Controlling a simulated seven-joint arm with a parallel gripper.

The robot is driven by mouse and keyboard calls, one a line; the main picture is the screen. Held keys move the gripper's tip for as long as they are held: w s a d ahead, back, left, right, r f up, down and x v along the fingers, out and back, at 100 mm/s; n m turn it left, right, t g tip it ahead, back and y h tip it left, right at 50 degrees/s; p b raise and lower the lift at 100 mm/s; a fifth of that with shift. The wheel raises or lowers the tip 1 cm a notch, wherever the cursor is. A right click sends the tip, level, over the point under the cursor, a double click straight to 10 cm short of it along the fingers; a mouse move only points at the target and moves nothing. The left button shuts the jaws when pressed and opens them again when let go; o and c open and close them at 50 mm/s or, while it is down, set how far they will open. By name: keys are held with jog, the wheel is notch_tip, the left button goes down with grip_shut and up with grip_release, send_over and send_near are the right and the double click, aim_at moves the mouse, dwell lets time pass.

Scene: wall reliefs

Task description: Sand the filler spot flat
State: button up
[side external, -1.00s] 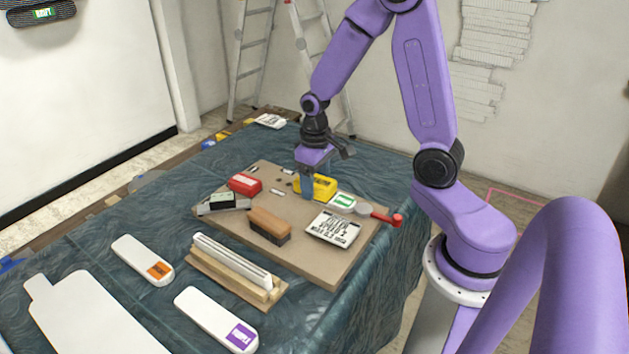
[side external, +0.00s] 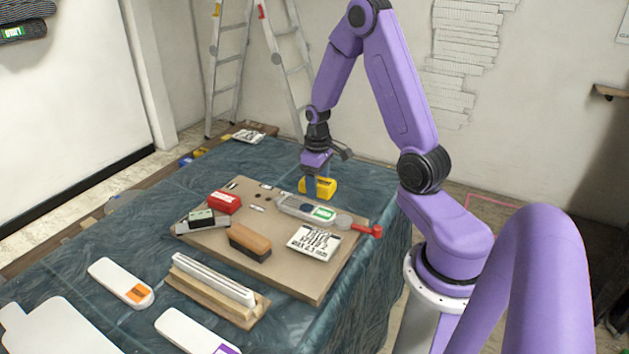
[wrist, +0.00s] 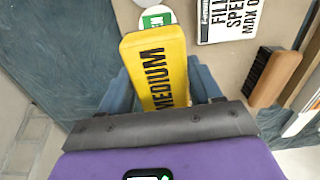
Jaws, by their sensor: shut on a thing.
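My gripper (side external: 317,189) is shut on a yellow sanding block (side external: 328,186). In the wrist view the block (wrist: 157,62) shows the word MEDIUM, with a blue finger on each side of it. The block is held near the far right edge of the brown board (side external: 290,270), and looks raised, though its exact height is hard to tell. I cannot make out a filler spot in either view.
The board carries a grey tool with a green label (side external: 300,207), a red block (side external: 225,201), a wooden brush (side external: 250,241) and a printed card (side external: 314,243). A red-handled tool (side external: 368,230) overhangs its right edge. White-handled tools (side external: 121,282) lie in front.

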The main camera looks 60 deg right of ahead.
aim_at(318, 211)
jog(key=shift+f, duration=2.7)
jog(key=shift+w+f, duration=0.4)
jog(key=shift+f, duration=0.2)
jog(key=shift+c, duration=0.8)
jog(key=shift+w+f, duration=0.2)
jog(key=shift+w, duration=2.8)
jog(key=shift+s, duration=3.45)
jog(key=shift+w, duration=3.6)
jog(key=shift+s, duration=3.6)
jog(key=shift+r, duration=4.15)
jog(key=shift+a, duration=0.1)
